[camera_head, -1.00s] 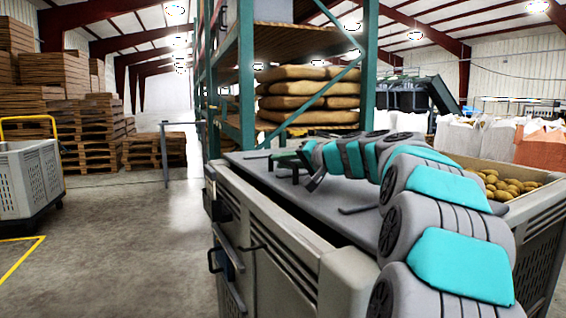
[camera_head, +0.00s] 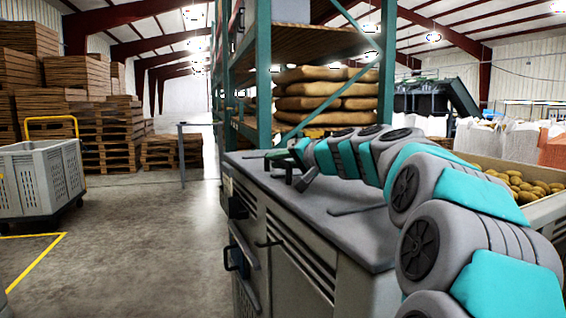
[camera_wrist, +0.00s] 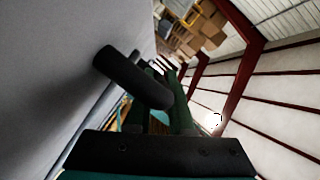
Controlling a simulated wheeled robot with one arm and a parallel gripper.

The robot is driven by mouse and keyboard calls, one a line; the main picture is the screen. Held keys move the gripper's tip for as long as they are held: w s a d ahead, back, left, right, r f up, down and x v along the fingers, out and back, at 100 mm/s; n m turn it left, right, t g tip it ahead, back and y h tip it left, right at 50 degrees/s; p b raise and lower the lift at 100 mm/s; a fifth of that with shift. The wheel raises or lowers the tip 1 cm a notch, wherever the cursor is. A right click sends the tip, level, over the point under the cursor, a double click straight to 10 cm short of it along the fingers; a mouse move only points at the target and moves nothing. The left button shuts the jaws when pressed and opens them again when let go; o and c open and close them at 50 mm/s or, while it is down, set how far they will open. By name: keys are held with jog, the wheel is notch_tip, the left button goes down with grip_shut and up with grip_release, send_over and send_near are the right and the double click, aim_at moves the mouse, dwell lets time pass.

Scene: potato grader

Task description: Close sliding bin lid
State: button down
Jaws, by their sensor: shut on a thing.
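A flat grey lid (camera_head: 325,207) lies on top of a slatted grey bin (camera_head: 305,262) in the head view. Its left edge reaches the bin's left side there. My gripper (camera_head: 282,164) is at the lid's far left corner, low over the surface. In the wrist view my gripper (camera_wrist: 160,108) is shut on a black bar handle (camera_wrist: 130,76). The handle stands off a broad grey surface on the left, which looks like the lid. My arm partly hides the lid's right side.
Potatoes (camera_head: 523,185) lie in an open container behind my arm. A green rack (camera_head: 262,90) with stacked sacks (camera_head: 325,100) stands close behind the lid. A grey cart (camera_head: 40,178) and wooden pallets (camera_head: 105,130) are at left. The floor (camera_head: 140,240) between is clear.

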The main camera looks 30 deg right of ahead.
jog(key=shift+a+f, duration=0.1)
jog(key=shift+a, duration=0.1)
jog(key=c, duration=0.8)
grip_release()
jog(key=shift+a, duration=0.1)
jog(key=v, duration=0.7)
jog(key=shift+w, duration=0.1)
jog(key=shift+s, duration=0.45)
